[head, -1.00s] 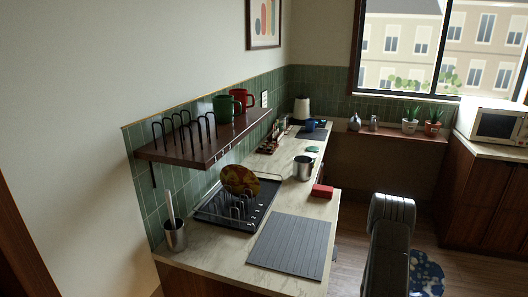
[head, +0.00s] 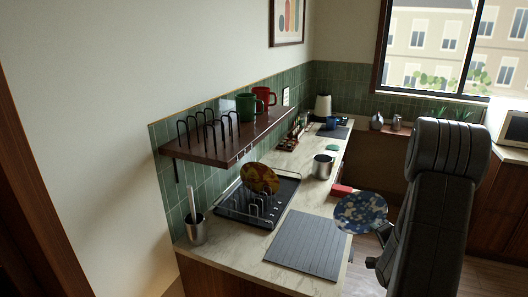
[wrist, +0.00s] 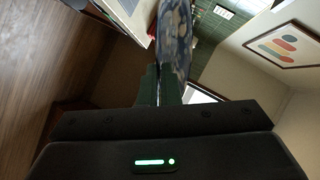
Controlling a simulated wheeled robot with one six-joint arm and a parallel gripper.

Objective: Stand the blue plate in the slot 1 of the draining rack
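The blue plate (head: 360,213), blue with pale blotches, is held in the air beyond the counter's right edge. It also shows edge-on in the wrist view (wrist: 175,42). My gripper (wrist: 161,88) is shut on the plate's rim; in the head view the fingers are partly hidden behind the plate and arm. The draining rack (head: 287,190) is a dark tray with wire dividers on the counter, left of the plate and well apart from it. A brown-and-yellow patterned plate (head: 259,178) stands in its far part. The nearer dividers look empty; no slot numbers are readable.
A wall shelf (head: 215,155) with wire hoops, a green mug (head: 246,107) and a red mug (head: 264,97) overhangs the rack's back. A grey ribbed mat (head: 305,240), metal pot (head: 322,167), red block (head: 341,190) and utensil cup (head: 195,229) stand around the rack.

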